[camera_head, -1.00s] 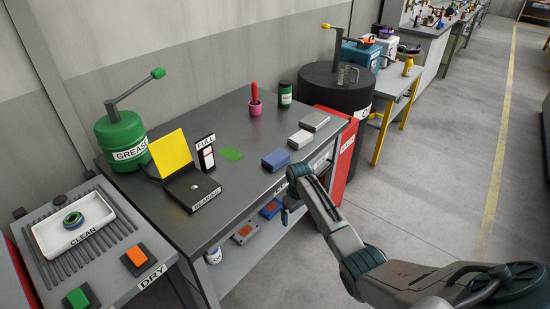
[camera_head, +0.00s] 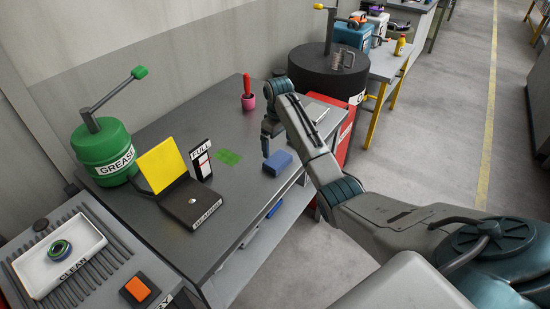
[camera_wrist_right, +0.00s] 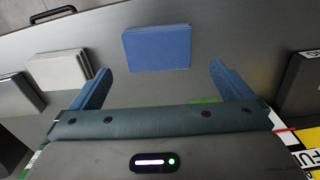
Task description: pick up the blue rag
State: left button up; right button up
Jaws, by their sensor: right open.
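The blue rag (camera_head: 278,163), a folded flat block, lies on the dark metal bench near its front edge. It also shows in the right wrist view (camera_wrist_right: 157,47), top centre. My right gripper (camera_head: 267,146) hangs over the bench just behind and left of the rag, pointing down. In the wrist view its blue fingers (camera_wrist_right: 160,76) are wide apart with nothing between them. The rag lies beyond the fingertips, roughly centred on the gap. My left gripper is not in view.
Grey rags (camera_wrist_right: 58,70) lie beside the blue one, partly behind my right arm in the head view. A green patch (camera_head: 228,157), a bearing box with a yellow lid (camera_head: 163,166) and a green grease pump (camera_head: 105,150) are farther left.

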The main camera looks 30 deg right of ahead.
aim_at(279, 160)
notch_tip(279, 160, down, 7)
jog(key=p, duration=0.3)
jog(key=shift+d, duration=0.1)
jog(key=shift+s+f, duration=0.15)
jog(key=shift+f, duration=0.45)
jog(key=c, duration=0.7)
